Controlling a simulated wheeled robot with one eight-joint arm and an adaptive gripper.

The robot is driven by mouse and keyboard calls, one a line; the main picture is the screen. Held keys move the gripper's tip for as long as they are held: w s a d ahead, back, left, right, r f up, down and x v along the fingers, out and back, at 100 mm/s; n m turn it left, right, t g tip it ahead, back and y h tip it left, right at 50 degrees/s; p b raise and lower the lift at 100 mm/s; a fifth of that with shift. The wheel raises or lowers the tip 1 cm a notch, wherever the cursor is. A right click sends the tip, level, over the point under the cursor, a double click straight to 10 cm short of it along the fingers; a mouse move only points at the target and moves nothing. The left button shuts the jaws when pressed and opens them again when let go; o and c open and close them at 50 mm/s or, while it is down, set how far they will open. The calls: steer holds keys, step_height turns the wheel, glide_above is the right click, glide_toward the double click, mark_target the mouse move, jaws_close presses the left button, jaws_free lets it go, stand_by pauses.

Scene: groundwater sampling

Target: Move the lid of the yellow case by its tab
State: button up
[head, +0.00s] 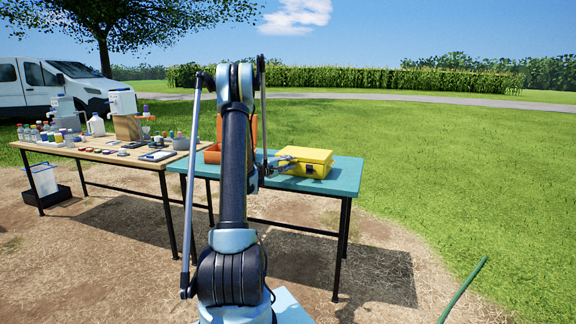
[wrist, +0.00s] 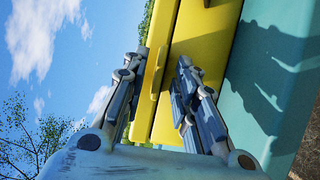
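The yellow case (head: 317,170) sits on the teal table, with its lid (head: 307,154) shut. My gripper (head: 282,163) is at the left side of the case in the head view. In the wrist view the case (wrist: 212,40) appears turned sideways, with the lid (wrist: 160,118) toward the left. A narrow raised yellow tab (wrist: 157,82) shows on the lid's edge. My gripper (wrist: 160,61) is open, one finger on each side of the tab in the picture. Nothing is held between the fingers. I cannot tell whether either finger touches the case.
The teal table (head: 345,178) has bare room at the right of the case. An orange bin (head: 212,155) stands behind my arm. A wooden table (head: 100,152) at the left carries bottles and instruments. A green hose (head: 462,290) lies on the ground at the right.

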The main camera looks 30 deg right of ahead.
steer(key=shift+d, duration=0.25)
jaws_close()
steer(key=shift+r, duration=0.2)
